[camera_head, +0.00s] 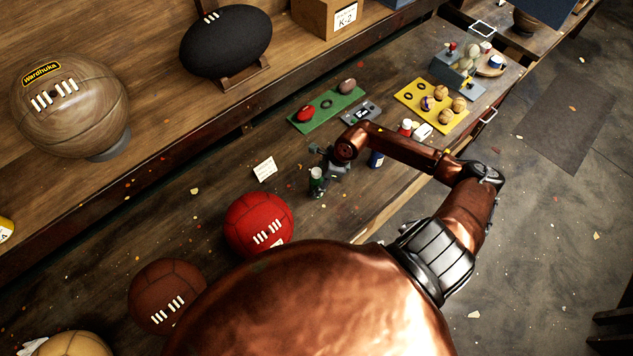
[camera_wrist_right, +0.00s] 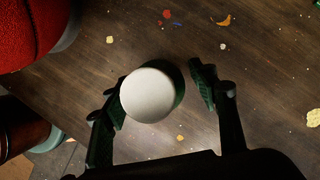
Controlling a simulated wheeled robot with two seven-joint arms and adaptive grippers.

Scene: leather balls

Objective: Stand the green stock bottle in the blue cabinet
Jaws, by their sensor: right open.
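The green stock bottle (camera_head: 316,186) with a white top stands upright on the lower wooden bench. In the right wrist view its round white cap (camera_wrist_right: 152,95) shows from above, with a green edge of the bottle (camera_wrist_right: 178,82) behind it. My right gripper (camera_head: 318,160) is open at the bottle. In the wrist view its two fingers (camera_wrist_right: 160,98) are on either side of the bottle; the left finger looks very close to the cap, with a gap on the right. I cannot tell whether it touches. A dark blue panel (camera_head: 546,8) is cut off at the top right; I cannot tell if it is the blue cabinet.
A red ball (camera_head: 258,224) and a brown ball (camera_head: 166,296) lie left of the bottle. A blue bottle (camera_head: 376,159) stands behind my forearm. A green tray (camera_head: 325,116) and a yellow tray (camera_head: 420,113) hold small items farther back. A small white card (camera_head: 265,169) stands nearby.

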